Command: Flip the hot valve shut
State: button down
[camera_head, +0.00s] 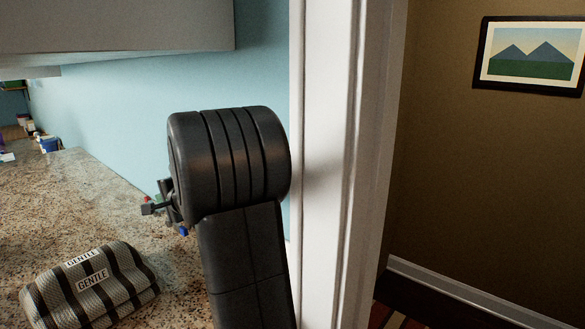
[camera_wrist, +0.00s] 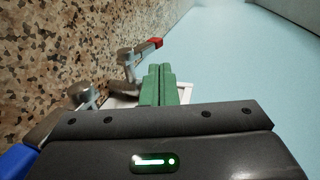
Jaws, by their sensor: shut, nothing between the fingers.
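The hot valve (camera_wrist: 135,52) shows in the wrist view as a grey metal lever with a red end, left of and beyond my fingertips. Its lever points up and right in that view. My gripper (camera_wrist: 162,70) has its two green fingers pressed together with nothing between them. The fingers appear apart from the red-ended lever. A second valve has a blue handle (camera_wrist: 17,160) at the lower left of the wrist view, partly cut off. In the head view my arm hides most of the valves and the gripper; small red (camera_head: 158,196) and blue (camera_head: 183,231) bits show beside it.
A white-edged box (camera_wrist: 115,100) sits behind the fingers and valves. A speckled counter (camera_head: 110,190) lies alongside a light blue wall (camera_head: 150,120). A striped package (camera_head: 90,287) labelled GENTLE lies on the counter. A white door frame (camera_head: 325,150) stands right of my arm.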

jog(key=shift+s+d+f+b, duration=0.15)
jog(key=shift+s+d+b, duration=0.1)
jog(key=shift+d, duration=0.2)
jog(key=shift+s+d+f+b, duration=0.15)
jog(key=shift+d+b, duration=0.1)
jog(key=shift+d, duration=0.15)
jog(key=shift+s+b+v, duration=0.15)
jog(key=shift+b+v, duration=0.2)
jog(key=shift+v, duration=1.4)
jog(key=shift+s+b+v, duration=0.15)
jog(key=shift+b+v, duration=0.15)
jog(key=shift+v, duration=1.5)
jog(key=shift+a+f, duration=0.1)
jog(key=shift+a, duration=0.1)
jog(key=shift+f, duration=0.1)
